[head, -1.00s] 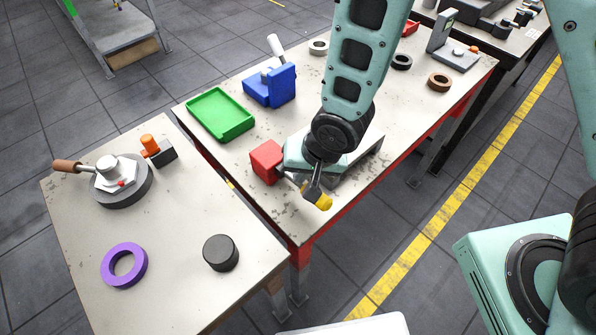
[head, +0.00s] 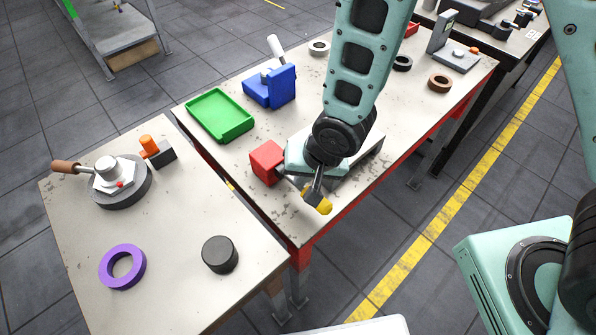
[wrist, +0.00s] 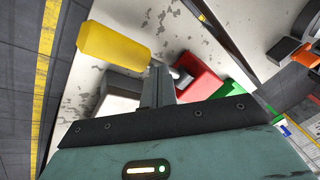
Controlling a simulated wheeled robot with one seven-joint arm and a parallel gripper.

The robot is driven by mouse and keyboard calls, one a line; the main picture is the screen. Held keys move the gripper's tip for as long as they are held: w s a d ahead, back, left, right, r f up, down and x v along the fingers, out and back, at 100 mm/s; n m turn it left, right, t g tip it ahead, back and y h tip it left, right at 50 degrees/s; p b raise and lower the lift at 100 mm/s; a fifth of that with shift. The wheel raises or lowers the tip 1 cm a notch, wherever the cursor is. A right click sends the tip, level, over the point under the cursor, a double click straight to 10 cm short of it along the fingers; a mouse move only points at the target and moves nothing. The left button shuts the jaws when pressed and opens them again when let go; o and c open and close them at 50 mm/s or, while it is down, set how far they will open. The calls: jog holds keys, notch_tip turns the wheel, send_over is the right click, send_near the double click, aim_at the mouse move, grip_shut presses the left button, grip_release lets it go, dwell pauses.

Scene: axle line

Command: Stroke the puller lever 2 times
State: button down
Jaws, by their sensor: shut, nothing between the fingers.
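A lever with a yellow grip (head: 323,206) is at the front corner of the middle bench, beside a red block (head: 266,160) with a metal rod. The yellow grip (wrist: 114,42) and the red block (wrist: 197,76) also show in the wrist view. My gripper (head: 314,194) is shut and empty, pointing down right at the yellow grip. In the wrist view its fingertips (wrist: 158,72) lie beside the grip's right end; I cannot tell whether they touch. My wrist hides much of the grey base and the lever's lower part.
A green tray (head: 247,129) and a blue block with a white-handled lever (head: 283,86) stand further back. The left bench (head: 180,240) holds a brown-handled lever on a round base (head: 134,190), a purple ring (head: 106,278) and a black cylinder (head: 220,254).

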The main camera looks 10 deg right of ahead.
jog(key=shift+w+a+r+p, duration=0.2)
jog(key=shift+w+r+p, duration=0.1)
jog(key=shift+r+p, duration=0.4)
jog(key=shift+w+a+r+p, duration=0.2)
jog(key=shift+w+r+p, duration=0.1)
jog(key=shift+r+p, duration=0.35)
jog(key=shift+w+a+r+p, duration=0.25)
jog(key=shift+r+p, duration=0.3)
jog(key=shift+r, duration=0.3)
jog(key=r+p, duration=0.1)
jog(key=w+r+p, duration=0.1)
jog(key=r, duration=0.1)
jog(key=w+a+r+p, duration=0.1)
jog(key=shift+r+p, duration=0.25)
jog(key=shift+p, duration=0.05)
jog(key=s+d+r+n+g+h+b, duration=0.1)
jog(key=s+d+n+b, duration=0.3)
jog(key=s, duration=0.5)
jog(key=s+d+r+n+g+h+b, duration=0.1)
jog(key=s+d+r+n+b, duration=0.3)
jog(key=s+b, duration=0.4)
jog(key=shift+s+d+r+n+g, duration=0.3)
jog(key=shift+s+d+n+g, duration=0.15)
jog(key=shift+d, duration=0.45)
